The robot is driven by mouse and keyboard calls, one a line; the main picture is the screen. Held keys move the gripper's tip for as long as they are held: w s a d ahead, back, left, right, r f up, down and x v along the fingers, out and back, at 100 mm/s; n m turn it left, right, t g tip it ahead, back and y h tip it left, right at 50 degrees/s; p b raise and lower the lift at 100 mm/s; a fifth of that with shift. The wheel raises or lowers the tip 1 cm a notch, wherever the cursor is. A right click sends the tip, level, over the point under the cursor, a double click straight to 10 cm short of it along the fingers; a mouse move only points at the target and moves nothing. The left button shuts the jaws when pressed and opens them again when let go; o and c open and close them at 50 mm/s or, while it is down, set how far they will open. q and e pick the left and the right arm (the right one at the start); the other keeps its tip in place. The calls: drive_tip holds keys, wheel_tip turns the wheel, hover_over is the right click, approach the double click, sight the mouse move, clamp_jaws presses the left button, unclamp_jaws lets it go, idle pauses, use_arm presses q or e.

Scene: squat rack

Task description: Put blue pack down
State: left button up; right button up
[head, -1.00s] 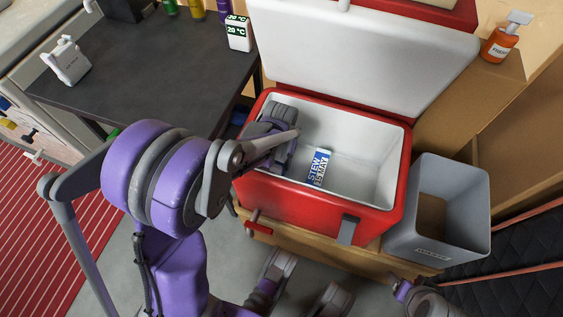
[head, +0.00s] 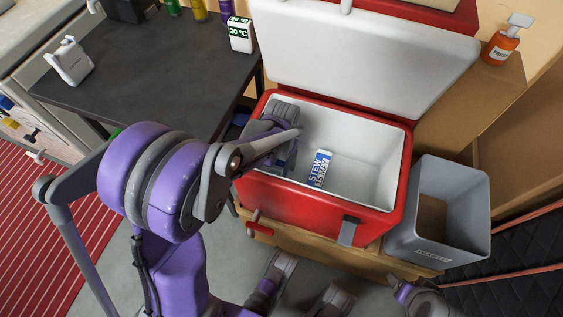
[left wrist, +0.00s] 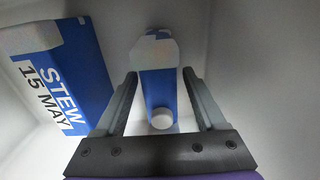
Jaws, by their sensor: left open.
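A blue pack (left wrist: 159,92) with a white cap and a pale end lies between the fingers of my left gripper (left wrist: 159,74) in the left wrist view. The fingers are open, with a gap visible on the right side of the pack.
The cooler's white lid (head: 365,55) stands open behind it. A grey bin (head: 462,225) is on the right. A dark table (head: 150,75) with a white temperature display (head: 240,34) is on the left. An orange pump bottle (head: 502,45) stands at the back right.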

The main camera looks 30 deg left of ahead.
use_arm(q)
wheel_tip(320, 180, up, 11)
drive_tip(key=p, duration=0.3)
